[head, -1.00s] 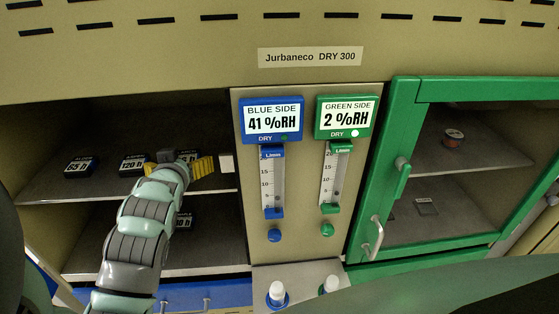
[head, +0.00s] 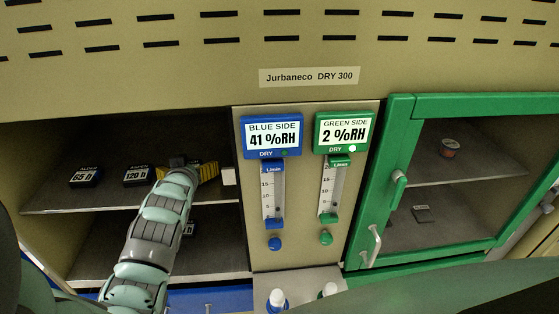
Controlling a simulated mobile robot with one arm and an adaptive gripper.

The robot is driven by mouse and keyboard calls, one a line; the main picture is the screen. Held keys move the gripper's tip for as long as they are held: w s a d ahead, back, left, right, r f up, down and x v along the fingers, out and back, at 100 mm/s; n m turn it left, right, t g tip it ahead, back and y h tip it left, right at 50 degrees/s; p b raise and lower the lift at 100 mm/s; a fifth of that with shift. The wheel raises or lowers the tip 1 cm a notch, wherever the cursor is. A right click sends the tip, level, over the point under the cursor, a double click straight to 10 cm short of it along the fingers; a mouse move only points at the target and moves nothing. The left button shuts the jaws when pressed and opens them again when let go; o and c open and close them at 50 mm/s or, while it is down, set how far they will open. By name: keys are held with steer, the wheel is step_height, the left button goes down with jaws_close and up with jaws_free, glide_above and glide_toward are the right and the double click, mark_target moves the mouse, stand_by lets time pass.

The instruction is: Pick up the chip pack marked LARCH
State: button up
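No label that I can read says LARCH. On the upper shelf of the open left bay, a dark pack with a label that looks like ALDER, 65 h (head: 86,178), lies at the left. Another dark pack marked 120 h (head: 137,176) lies to its right. A pack on the lower shelf (head: 190,229) is mostly hidden by my arm. My gripper (head: 207,172) is at the upper shelf, right of the 120 h pack, with yellow ribbed parts at its end. My arm and gripper cover what lies there, and the finger opening is not clear.
The centre panel reads blue side 41 %RH (head: 272,134) and green side 2 %RH (head: 345,131). The green-framed door (head: 402,135) covers the right bay.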

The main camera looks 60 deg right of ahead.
steer(key=shift+s, duration=0.1)
steer(key=shift+c, duration=0.3)
steer(key=c, duration=1.1)
steer(key=shift+c, duration=0.4)
steer(key=shift+r, duration=0.1)
